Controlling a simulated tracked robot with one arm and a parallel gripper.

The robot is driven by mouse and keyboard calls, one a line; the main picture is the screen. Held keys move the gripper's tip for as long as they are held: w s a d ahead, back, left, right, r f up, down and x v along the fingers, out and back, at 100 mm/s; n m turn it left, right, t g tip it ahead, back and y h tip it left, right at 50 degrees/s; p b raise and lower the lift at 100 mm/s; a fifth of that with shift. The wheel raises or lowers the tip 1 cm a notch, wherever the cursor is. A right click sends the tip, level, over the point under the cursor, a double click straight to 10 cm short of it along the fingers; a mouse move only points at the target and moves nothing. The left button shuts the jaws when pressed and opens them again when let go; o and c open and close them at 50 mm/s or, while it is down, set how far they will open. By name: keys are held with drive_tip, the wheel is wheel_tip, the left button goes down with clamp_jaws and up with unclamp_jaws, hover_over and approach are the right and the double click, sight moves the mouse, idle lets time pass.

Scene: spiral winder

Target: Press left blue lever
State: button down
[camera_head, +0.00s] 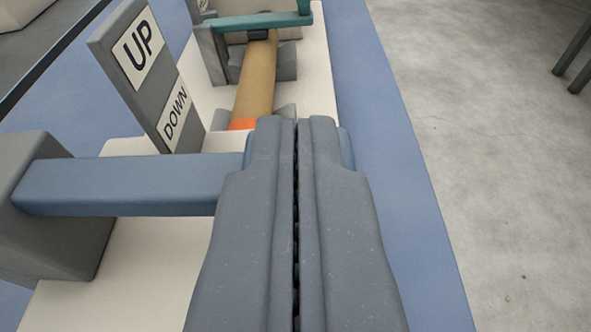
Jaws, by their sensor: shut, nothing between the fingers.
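The blue lever (130,184) runs level from a grey block (50,215) at the left toward the middle of the view. My gripper (297,122) is shut and empty, pointing away from the camera. Its fingers overlap the lever's right end in the picture. The fingers hide part of that end, and a bit of blue shows on either side of them. I cannot tell whether they touch it.
A grey sign (145,75) marked UP and DOWN stands behind the lever. A tan cylinder (256,80) with an orange end and a teal lever (262,21) lie farther back. Blue surface (385,150) and bare concrete floor (500,160) are clear at the right.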

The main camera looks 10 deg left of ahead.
drive_tip(key=r+p+v, duration=0.1)
drive_tip(key=r+v, duration=0.1)
drive_tip(key=v, duration=0.8)
drive_tip(key=shift+d+r, duration=0.25)
drive_tip(key=shift+d, duration=0.05)
idle(0.4)
drive_tip(key=s+a+r, duration=0.1)
drive_tip(key=s+r, duration=0.2)
drive_tip(key=r, duration=0.6)
drive_tip(key=s+r, duration=0.3)
drive_tip(key=r, duration=0.6)
drive_tip(key=s+a+r, duration=0.1)
drive_tip(key=s+r, duration=0.3)
drive_tip(key=r, duration=0.5)
drive_tip(key=s+a+r, duration=0.2)
drive_tip(key=s+r, duration=0.8)
drive_tip(key=shift+s+a+n, duration=0.2)
drive_tip(key=shift+n, duration=0.1)
